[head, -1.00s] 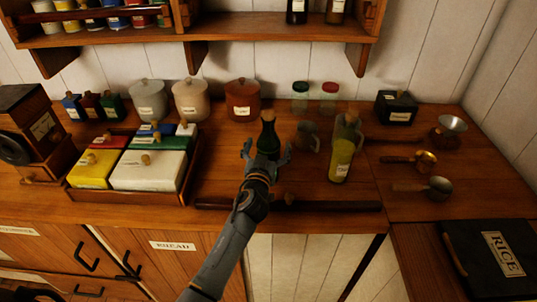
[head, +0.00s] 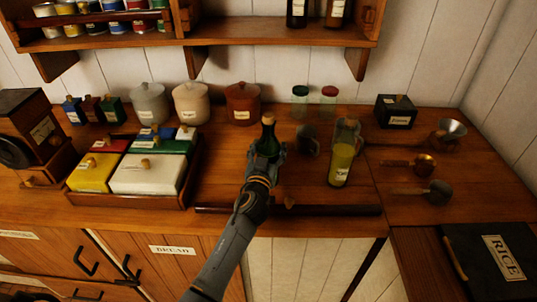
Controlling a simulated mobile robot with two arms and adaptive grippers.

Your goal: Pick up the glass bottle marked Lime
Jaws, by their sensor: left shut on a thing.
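A dark green glass bottle with a cork (head: 268,134) stands upright on the wooden counter, near the middle of the head view. My left gripper (head: 265,154) is shut on this green bottle, around its body. The gripper hides the bottle's lower part and any label, so I cannot read whether it is marked Lime. A second bottle, filled with yellow-green (head: 342,160), stands to the right on the counter; its label is too small to read. My right gripper is not in view.
A tray (head: 187,181) with coloured lidded boxes is left of the bottle. Lidded canisters (head: 242,104) and two small jars (head: 300,100) stand behind. A dark cup (head: 307,140) is close on the right. Metal scoops (head: 437,192) lie further right. A shelf (head: 280,28) overhangs the back.

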